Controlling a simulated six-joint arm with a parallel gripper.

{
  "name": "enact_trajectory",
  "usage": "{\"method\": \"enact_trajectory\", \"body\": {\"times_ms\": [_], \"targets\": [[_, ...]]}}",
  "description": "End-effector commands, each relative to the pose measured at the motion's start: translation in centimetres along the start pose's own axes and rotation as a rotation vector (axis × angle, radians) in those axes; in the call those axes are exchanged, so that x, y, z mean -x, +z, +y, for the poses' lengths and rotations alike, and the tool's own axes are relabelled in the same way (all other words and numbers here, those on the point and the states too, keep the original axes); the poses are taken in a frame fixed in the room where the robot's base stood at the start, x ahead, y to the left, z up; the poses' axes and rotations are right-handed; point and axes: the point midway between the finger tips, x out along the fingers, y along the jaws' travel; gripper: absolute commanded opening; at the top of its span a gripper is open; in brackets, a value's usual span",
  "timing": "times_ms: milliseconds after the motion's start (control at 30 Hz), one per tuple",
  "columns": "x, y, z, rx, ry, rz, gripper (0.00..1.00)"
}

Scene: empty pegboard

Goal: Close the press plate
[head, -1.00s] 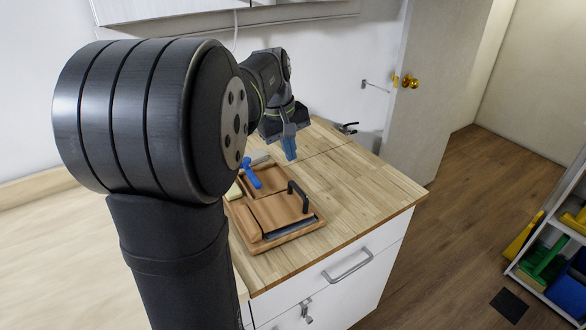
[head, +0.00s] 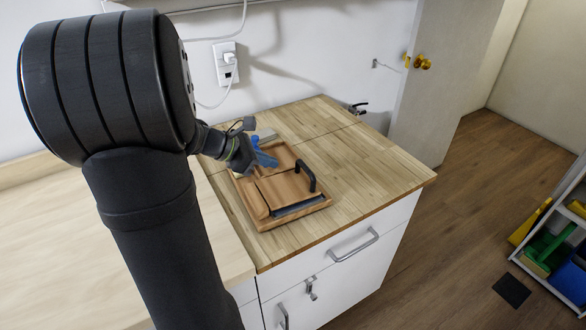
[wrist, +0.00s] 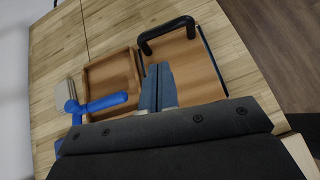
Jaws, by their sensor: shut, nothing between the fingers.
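The wooden press lies on the counter; its open, shallow compartment (wrist: 110,78) shows in the wrist view. Beside it is the wooden plate (wrist: 195,68) with a black bar handle (wrist: 167,34). The handle also shows in the head view (head: 307,177), standing up from the plate. A dark strip (head: 298,206) runs along the press's front side. My gripper (wrist: 158,68) is shut and empty, its blue fingers pointing at the plate, just below the handle in the wrist view. I cannot tell whether the fingertips touch the plate. In the head view my wrist hides part of the press.
The wooden countertop (head: 365,165) right of the press is clear. A wall outlet (head: 226,63) with a cable is behind.

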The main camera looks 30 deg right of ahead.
Motion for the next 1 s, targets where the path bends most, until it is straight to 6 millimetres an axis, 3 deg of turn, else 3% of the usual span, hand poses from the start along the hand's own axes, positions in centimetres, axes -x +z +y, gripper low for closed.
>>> {"method": "enact_trajectory", "body": {"times_ms": [233,700,1000], "targets": [[-0.4,-1.1,0.3,0.128,0.054,-0.046,0.00],[-8.2,-0.8,0.7,0.123,0.050,-0.044,0.00],[-9.6,-0.7,0.9,0.122,0.053,-0.044,0.00]]}}
